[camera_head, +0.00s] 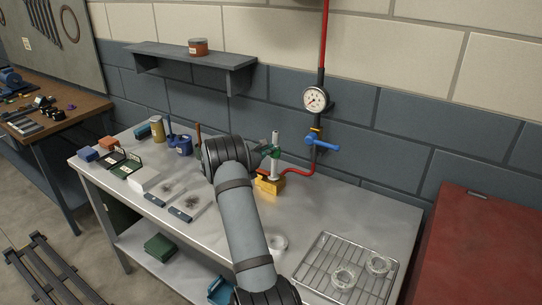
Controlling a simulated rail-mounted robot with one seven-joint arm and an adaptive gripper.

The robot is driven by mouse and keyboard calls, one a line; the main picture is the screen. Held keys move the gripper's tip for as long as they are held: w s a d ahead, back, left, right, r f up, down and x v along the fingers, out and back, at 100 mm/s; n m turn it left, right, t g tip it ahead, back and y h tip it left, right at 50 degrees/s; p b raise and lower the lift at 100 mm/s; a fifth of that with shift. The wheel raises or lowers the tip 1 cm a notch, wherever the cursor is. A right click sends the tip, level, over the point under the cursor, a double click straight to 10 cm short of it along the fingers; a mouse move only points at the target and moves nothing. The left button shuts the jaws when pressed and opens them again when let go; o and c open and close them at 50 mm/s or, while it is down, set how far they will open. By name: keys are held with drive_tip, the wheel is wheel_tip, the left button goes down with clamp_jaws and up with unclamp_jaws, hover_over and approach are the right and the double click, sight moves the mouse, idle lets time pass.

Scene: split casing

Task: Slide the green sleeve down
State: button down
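The green sleeve (276,153) is around an upright silver post (275,138), part way up it. The post rises from a yellow-gold base block (270,186) on the metal workbench. My gripper (264,149) reaches in from the left, with its tip at the height of the sleeve. My wrist covers most of the gripper, and the fingers are too small to tell whether they are open, shut or touching the sleeve.
A red hose (299,171) runs from the base to a wall pipe with a gauge (316,98) and blue valve handle (322,141). A wire rack (318,262) with clear round parts is front right. Boxes, a gold can (157,128) and blue parts (181,146) stand left.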

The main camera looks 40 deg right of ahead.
drive_tip(key=shift+f+b, duration=0.45)
drive_tip(key=shift+f, duration=0.05)
drive_tip(key=shift+r, duration=0.35)
drive_tip(key=s+a+b, duration=0.2)
drive_tip(key=a, duration=0.6)
drive_tip(key=shift+s+b, duration=0.3)
drive_tip(key=shift+b, duration=0.1)
drive_tip(key=w+d+p, duration=0.2)
drive_tip(key=d, duration=0.5)
drive_tip(key=shift+w, duration=0.15)
idle(0.4)
